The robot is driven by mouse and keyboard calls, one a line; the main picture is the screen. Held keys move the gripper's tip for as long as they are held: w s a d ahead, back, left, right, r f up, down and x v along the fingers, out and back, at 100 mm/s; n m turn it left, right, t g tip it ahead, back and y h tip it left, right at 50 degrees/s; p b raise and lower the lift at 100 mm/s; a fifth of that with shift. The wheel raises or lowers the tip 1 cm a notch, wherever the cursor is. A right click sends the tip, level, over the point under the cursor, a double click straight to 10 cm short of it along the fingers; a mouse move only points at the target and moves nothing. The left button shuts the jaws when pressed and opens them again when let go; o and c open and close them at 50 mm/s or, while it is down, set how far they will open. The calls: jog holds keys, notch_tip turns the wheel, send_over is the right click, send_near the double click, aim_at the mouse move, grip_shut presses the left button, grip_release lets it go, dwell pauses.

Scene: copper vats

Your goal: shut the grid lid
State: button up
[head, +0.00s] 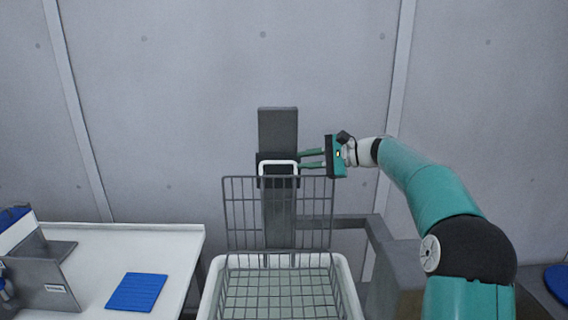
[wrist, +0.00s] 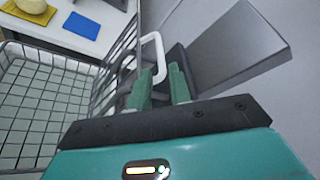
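The grid lid (head: 240,212) stands upright at the back of a white-rimmed wire basket (head: 211,292). A white loop handle (head: 279,164) sits on the lid's top edge. My gripper (head: 299,159) reaches in from the right at handle height, its two green fingers apart and pointing left. In the wrist view, my gripper (wrist: 160,70) is open, and the right leg of the handle (wrist: 154,38) shows at or between the fingertips. I cannot tell whether they touch it. The lid (wrist: 118,62) appears edge-on there, left of the fingers.
A grey post (head: 278,128) stands close behind the lid, with a grey frame (head: 345,221) to its right. A white table (head: 180,245) at left holds a blue mat (head: 137,292) and a grey metal bin (head: 45,285). The basket's opening is clear.

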aim_at(286, 162)
jog(key=x, duration=0.7)
jog(key=shift+w+a+f, duration=0.1)
jog(key=shift+a, duration=0.1)
grip_shut()
